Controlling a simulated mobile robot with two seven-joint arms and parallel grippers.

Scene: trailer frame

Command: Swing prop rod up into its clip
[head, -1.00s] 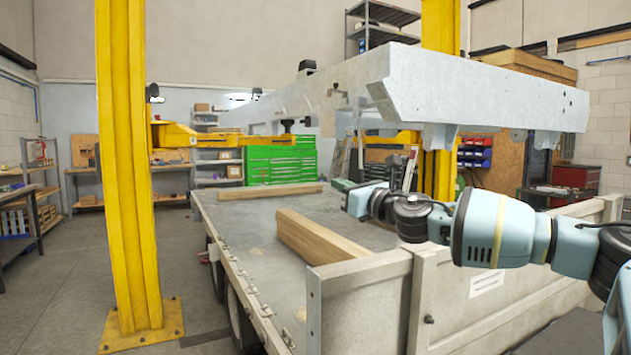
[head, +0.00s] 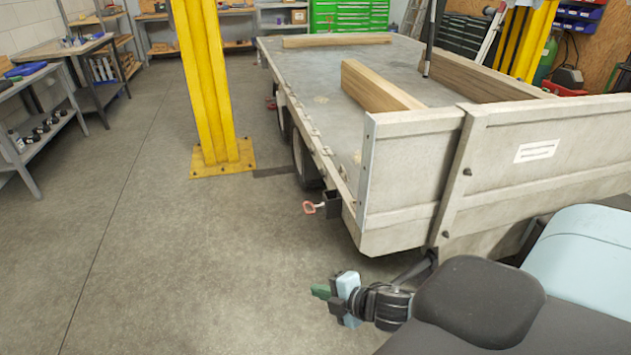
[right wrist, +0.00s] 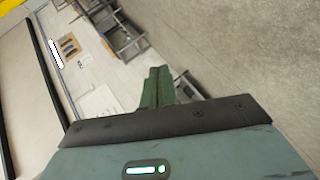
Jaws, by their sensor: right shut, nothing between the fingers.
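My right gripper (head: 321,292) is shut and empty, with its green fingertips pointing left, in front of the trailer's near corner and apart from it. In the right wrist view its green fingers (right wrist: 158,88) lie together with nothing held. A thin dark rod (head: 429,40) hangs nearly upright over the trailer bed (head: 330,75) at the top of the head view. It looks like the prop rod, but its upper end is cut off and I cannot be sure. No clip can be made out. My left gripper is out of view.
The trailer's pale end board (head: 425,150) stands behind my right arm. A red-handled fitting (head: 310,208) sticks out at its near left corner. A timber block (head: 375,85) lies on the bed. A yellow post (head: 208,90) stands left of the trailer.

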